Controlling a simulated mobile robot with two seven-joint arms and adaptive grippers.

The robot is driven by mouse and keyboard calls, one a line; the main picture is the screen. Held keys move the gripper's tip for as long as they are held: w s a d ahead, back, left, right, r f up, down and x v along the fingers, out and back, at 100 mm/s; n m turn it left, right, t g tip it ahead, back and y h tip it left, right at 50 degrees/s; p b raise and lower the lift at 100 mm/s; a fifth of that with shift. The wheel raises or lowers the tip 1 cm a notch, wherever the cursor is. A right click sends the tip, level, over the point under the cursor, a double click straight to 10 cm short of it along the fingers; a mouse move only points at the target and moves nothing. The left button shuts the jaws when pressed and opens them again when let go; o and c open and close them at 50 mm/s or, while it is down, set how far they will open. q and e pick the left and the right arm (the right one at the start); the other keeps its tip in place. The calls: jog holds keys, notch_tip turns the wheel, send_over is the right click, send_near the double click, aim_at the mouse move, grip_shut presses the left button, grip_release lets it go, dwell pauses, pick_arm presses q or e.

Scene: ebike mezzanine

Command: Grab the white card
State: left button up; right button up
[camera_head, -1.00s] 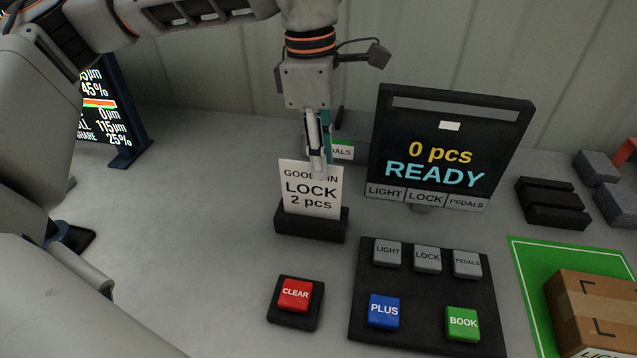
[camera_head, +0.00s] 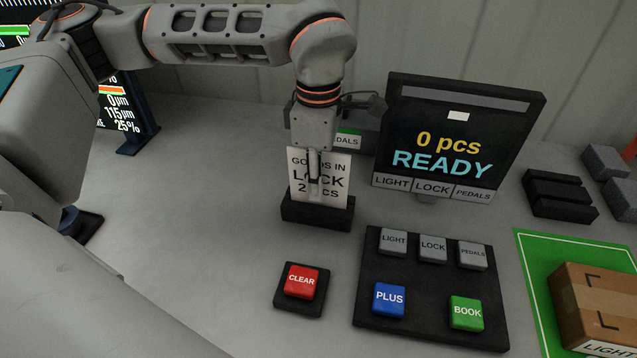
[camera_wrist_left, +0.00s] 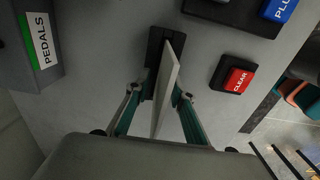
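The white card (camera_head: 334,172), printed "GOODS IN LOCK 2 pcs", stands upright in a black holder (camera_head: 317,212) in the head view. My left gripper (camera_head: 314,190) points down at the card, with one finger in front of its face, hiding part of the print. In the left wrist view the card (camera_wrist_left: 167,85) shows edge-on between the two teal-padded fingers of my left gripper (camera_wrist_left: 158,95). The fingers are apart, with a gap on each side of the card. My right gripper is in neither view.
A red CLEAR button (camera_head: 301,281) sits in front of the holder. A black button panel (camera_head: 432,280) lies to its right, with a display (camera_head: 445,140) reading "0 pcs READY" behind. A PEDALS-labelled box (camera_wrist_left: 30,45) stands behind the card. A cardboard box (camera_head: 597,305) is at far right.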

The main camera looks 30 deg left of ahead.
pick_arm(q)
grip_shut()
jog(key=shift+r, duration=0.1)
